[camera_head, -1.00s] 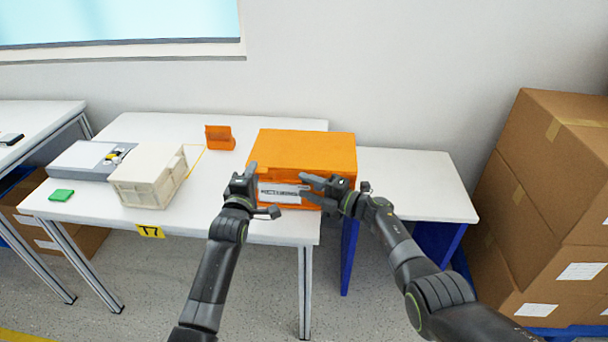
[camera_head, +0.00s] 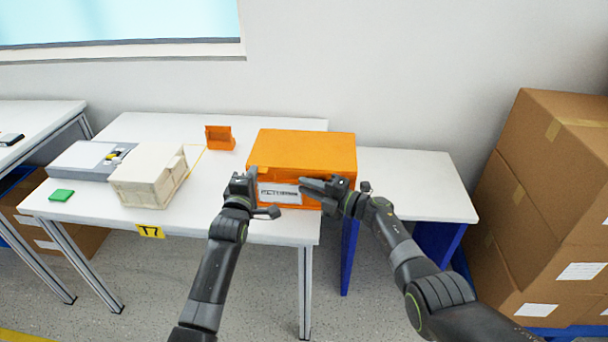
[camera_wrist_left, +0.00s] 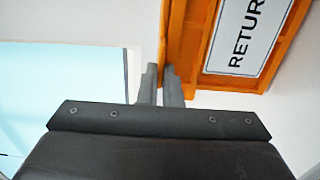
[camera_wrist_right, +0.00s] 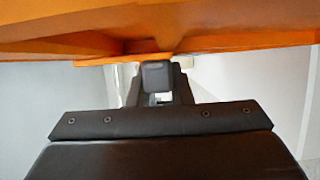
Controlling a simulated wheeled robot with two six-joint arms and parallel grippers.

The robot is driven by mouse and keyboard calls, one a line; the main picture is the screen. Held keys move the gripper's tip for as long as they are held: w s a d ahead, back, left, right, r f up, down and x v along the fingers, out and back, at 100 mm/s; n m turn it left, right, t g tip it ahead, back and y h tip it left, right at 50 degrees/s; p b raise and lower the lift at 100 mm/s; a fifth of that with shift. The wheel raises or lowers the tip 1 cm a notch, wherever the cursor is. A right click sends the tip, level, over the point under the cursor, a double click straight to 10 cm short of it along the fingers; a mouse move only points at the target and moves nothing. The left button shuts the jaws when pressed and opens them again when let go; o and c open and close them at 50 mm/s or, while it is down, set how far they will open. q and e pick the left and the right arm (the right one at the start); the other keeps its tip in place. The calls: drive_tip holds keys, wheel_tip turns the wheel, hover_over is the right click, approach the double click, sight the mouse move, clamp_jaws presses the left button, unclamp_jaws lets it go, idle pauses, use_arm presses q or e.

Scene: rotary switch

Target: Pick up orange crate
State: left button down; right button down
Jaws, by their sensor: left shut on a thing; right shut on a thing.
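The orange crate (camera_head: 305,150) sits at the right end of the white table, with a white label (camera_head: 279,193) on its front. My left gripper (camera_head: 246,178) is at the crate's front left corner, and the left wrist view shows its fingers (camera_wrist_left: 160,82) shut on the crate's edge (camera_wrist_left: 180,45) beside the label. My right gripper (camera_head: 312,186) is at the crate's front, right of the label. In the right wrist view its fingers (camera_wrist_right: 157,80) are shut at the orange rim (camera_wrist_right: 200,48); the exact contact is partly hidden.
A beige bin (camera_head: 150,178), a small orange bin (camera_head: 220,138), a grey-white box (camera_head: 85,160) and a green block (camera_head: 61,195) are to the left. A lower white table (camera_head: 415,180) adjoins on the right. Stacked cardboard boxes (camera_head: 550,180) stand at far right.

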drive_tip(key=shift+r, duration=0.15)
drive_tip(key=shift+w+r+p, duration=0.1)
drive_tip(key=shift+r+p, duration=0.35)
drive_tip(key=shift+p, duration=0.15)
drive_tip(key=shift+r+p, duration=1.9)
drive_tip(key=shift+r, duration=0.1)
drive_tip(key=shift+d, duration=0.1)
